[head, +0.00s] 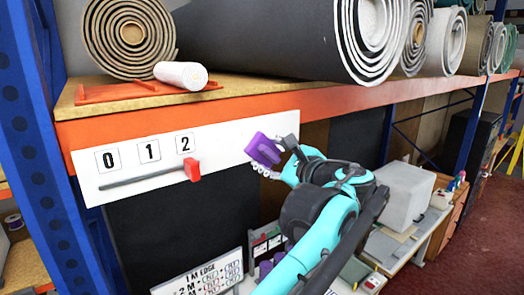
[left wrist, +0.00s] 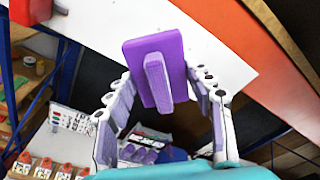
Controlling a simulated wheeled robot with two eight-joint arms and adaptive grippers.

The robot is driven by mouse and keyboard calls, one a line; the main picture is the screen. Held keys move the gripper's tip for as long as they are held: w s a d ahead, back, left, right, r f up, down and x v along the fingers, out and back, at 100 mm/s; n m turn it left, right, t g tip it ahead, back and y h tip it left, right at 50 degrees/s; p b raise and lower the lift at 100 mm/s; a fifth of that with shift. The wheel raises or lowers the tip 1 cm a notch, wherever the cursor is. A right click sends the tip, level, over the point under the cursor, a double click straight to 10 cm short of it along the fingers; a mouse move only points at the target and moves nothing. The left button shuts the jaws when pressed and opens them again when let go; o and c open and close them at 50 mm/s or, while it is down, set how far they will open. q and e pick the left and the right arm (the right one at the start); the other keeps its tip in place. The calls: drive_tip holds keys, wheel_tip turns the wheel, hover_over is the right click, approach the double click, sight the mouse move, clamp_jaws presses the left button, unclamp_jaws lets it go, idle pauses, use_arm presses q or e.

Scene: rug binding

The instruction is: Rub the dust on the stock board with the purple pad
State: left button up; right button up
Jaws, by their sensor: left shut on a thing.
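The stock board (head: 232,140) is a long white plate along the shelf's front, with tiles 0, 1 and 2 and a red slider (head: 193,170) in a dark slot. My left gripper (head: 276,157) is shut on the purple pad (head: 262,149), which is at the board's right part. In the left wrist view the pad (left wrist: 131,65) shows its back and raised handle, between the fingers, over the white board (left wrist: 105,25). I cannot tell whether the pad touches the board. I make out no dust; the pad and gripper hide part of the board. My right gripper is out of view.
The orange shelf beam (head: 330,104) runs behind and above the board, carrying large rolled rugs (head: 378,30) and a small white roll (head: 182,75). A blue upright (head: 62,190) stands at the left. Below are a lettered sign (head: 205,275) and a cluttered bench.

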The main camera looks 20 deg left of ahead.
use_arm(q)
drive_tip(key=shift+s+d, duration=0.2)
drive_tip(key=shift+d, duration=0.1)
drive_tip(key=shift+d, duration=0.1)
drive_tip(key=shift+v, duration=1.5)
drive_tip(key=shift+f, duration=0.15)
drive_tip(key=shift+w, duration=0.1)
